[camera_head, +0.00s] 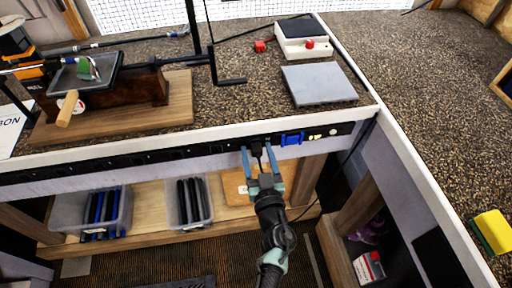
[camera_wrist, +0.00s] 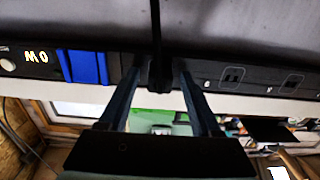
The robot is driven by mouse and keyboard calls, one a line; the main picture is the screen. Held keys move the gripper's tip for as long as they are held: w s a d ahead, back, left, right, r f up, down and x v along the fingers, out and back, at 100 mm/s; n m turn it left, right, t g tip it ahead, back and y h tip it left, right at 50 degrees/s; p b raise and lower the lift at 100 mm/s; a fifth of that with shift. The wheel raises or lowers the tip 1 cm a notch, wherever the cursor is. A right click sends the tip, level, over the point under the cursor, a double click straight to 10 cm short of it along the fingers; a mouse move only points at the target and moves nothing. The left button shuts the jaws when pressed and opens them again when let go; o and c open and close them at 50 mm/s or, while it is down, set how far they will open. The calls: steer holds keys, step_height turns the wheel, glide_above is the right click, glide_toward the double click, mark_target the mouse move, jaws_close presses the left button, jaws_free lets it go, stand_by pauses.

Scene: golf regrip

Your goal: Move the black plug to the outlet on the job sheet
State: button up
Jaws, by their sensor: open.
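The black plug (camera_head: 257,149) sits at the black power strip (camera_head: 180,151) on the bench's front edge. In the wrist view, the black plug (camera_wrist: 160,76) is between my fingers, with its dark cord running upward. My gripper (camera_head: 256,150) is open, one finger on each side of the plug; the wrist view shows my gripper (camera_wrist: 159,72) with gaps beside the plug. Free outlets, such as one outlet (camera_wrist: 233,76), show along the strip. A white sheet (camera_head: 14,127) with large letters lies at the bench's left, cut off; I cannot tell whether it is the job sheet.
A blue plug (camera_head: 292,138) sits close beside the black plug, near the strip's lit switch end (camera_wrist: 38,57). Bins (camera_head: 190,203) of grips stand on the shelf below. A vise (camera_head: 100,85) on a wooden board and a grey pad (camera_head: 319,85) are on the bench.

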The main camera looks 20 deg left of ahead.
mark_target(258, 158)
jaws_close()
stand_by(0.3)
stand_by(1.1)
steer(key=shift+p+v, duration=1.6)
steer(key=shift+v, duration=1.4)
